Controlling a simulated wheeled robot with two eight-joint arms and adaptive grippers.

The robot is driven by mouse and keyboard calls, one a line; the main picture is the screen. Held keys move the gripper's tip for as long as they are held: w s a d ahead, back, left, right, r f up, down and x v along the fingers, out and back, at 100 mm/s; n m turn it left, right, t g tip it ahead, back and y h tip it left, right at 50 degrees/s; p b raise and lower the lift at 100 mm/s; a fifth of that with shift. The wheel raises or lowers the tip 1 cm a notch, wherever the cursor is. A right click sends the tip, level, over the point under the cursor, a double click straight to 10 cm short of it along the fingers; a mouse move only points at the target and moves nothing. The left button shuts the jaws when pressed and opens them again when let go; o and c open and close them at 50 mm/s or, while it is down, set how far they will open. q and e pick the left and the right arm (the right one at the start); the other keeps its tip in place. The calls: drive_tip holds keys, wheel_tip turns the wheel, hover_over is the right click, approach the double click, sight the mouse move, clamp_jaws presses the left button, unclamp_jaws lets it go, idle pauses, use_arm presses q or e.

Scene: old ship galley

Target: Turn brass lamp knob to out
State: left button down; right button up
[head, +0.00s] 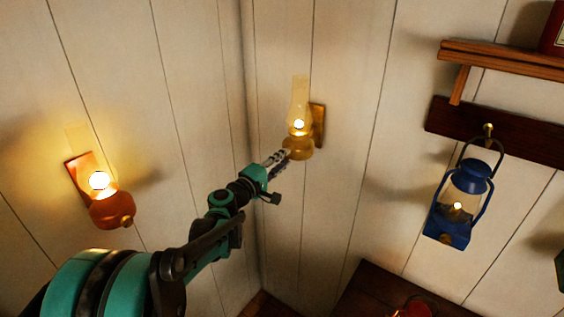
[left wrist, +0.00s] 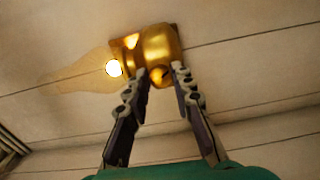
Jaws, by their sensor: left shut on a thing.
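The brass lamp (head: 299,147) hangs on the white plank wall near the corner, with a clear glass chimney above and a glowing flame. In the left wrist view its golden body (left wrist: 160,43) fills the top middle, with the round knob (left wrist: 159,76) facing me. My left gripper (head: 283,157) reaches up to the lamp's lower left side. In the left wrist view the fingertips of this gripper (left wrist: 161,70) lie on either side of the knob and are shut on it. The fingers partly cover the knob's edges. My right gripper is in neither view.
A lit copper-coloured lamp (head: 112,210) is on the left wall. A lit blue lantern (head: 464,185) hangs from a hook on a dark board at right, under a wooden shelf (head: 500,58). A red object (head: 414,308) sits on dark wood below.

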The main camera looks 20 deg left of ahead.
use_arm(q)
drive_tip(key=shift+n+b, duration=0.8)
drive_tip(key=shift+n, duration=13.8)
drive_tip(key=c, duration=1.3)
unclamp_jaws()
drive_tip(key=shift+a, duration=0.1)
